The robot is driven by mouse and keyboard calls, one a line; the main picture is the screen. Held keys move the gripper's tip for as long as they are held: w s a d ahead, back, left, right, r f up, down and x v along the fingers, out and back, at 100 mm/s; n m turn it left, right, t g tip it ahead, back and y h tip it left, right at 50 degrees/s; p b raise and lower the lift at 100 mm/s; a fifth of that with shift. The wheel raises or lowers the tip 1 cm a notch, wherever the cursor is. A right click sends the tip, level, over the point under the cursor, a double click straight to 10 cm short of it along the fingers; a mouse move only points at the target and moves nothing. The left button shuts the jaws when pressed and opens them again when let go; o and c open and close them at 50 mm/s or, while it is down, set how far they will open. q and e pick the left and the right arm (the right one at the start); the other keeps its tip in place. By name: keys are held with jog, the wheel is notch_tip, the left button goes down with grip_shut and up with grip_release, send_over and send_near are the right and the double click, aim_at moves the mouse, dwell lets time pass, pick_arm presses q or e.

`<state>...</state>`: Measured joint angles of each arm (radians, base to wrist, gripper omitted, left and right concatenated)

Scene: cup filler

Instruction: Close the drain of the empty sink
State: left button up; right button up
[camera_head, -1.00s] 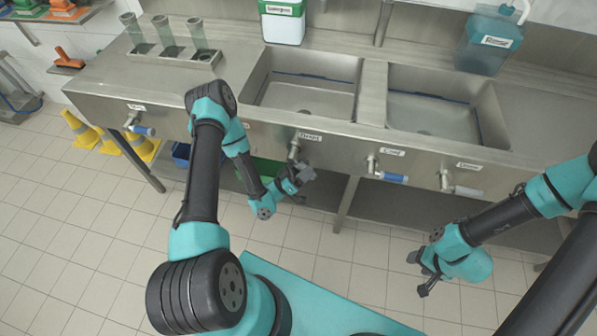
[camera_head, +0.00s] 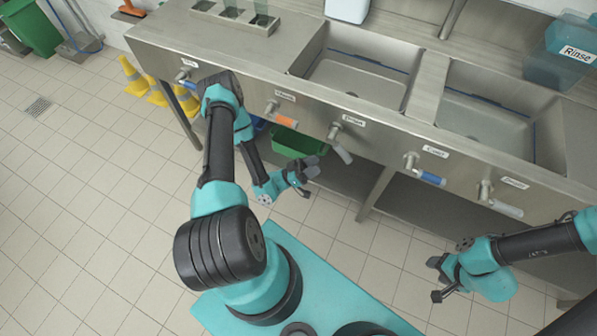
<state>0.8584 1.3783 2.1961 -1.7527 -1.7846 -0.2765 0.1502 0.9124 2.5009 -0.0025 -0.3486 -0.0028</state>
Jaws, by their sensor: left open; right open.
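Two steel sinks are set in the counter: a left sink (camera_head: 322,50) and a right sink (camera_head: 447,84). Below the left sink, a labelled valve with a grey handle (camera_head: 342,152) points down and right. Below the right sink, another grey-handled valve (camera_head: 506,209) lies nearly level, sloping slightly down right. My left gripper (camera_head: 308,182) is open and empty, left of and below the first grey handle, apart from it. My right gripper (camera_head: 437,281) is open and empty, low over the floor.
Between the grey handles is a blue-handled valve (camera_head: 430,178). An orange-handled valve (camera_head: 286,121) is above my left gripper; another blue handle (camera_head: 205,91) is further left. A green bin (camera_head: 297,143) stands under the counter. Yellow cones (camera_head: 134,80) stand left. Floor in front is clear.

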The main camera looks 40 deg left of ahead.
pick_arm(q)
jog(key=v, duration=0.6)
